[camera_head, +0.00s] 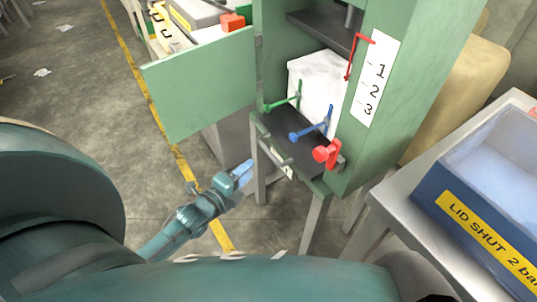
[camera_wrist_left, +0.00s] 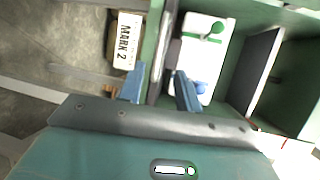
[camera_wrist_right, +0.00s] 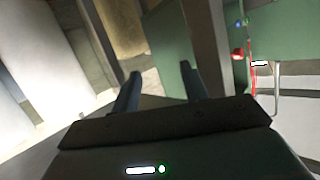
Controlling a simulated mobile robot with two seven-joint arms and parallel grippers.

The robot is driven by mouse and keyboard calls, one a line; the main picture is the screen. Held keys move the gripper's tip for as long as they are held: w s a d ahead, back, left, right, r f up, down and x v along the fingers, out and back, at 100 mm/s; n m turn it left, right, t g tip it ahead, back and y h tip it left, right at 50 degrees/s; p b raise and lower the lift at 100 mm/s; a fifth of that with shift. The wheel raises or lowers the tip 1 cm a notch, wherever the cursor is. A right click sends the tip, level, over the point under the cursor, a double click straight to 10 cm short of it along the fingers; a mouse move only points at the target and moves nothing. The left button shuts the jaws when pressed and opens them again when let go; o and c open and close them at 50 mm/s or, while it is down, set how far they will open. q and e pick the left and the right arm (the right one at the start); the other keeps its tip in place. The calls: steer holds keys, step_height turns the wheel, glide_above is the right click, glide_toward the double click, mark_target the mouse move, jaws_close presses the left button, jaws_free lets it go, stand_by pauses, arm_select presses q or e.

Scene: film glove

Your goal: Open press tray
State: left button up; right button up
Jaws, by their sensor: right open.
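The green press (camera_head: 410,110) stands open at the front, its door (camera_head: 203,85) swung out to the left. Inside, a white block (camera_head: 310,80) sits on the dark press tray (camera_head: 292,150). A grey bar shows at the tray's front, above a partly hidden label plate. My left gripper (camera_head: 243,171) is low, left of the tray front and apart from it in the head view. In the left wrist view its fingers (camera_wrist_left: 158,88) are open, with the press's front edge between or beyond them; contact cannot be told. My right gripper (camera_wrist_right: 160,85) is open and empty.
Green, blue (camera_head: 310,132) and red (camera_head: 326,153) handles stick out at the press front. A red pointer (camera_head: 358,50) stands by a 1-2-3 scale (camera_head: 374,80). A blue bin (camera_head: 480,210) marked "LID SHUT" sits on a grey table at right. Floor at left is mostly clear.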

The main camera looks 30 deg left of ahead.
mark_target(269, 151)
arm_select(q)
steer(key=b+x, duration=0.2)
steer(key=x, duration=0.9)
steer(key=shift+w, duration=0.2)
jaws_close()
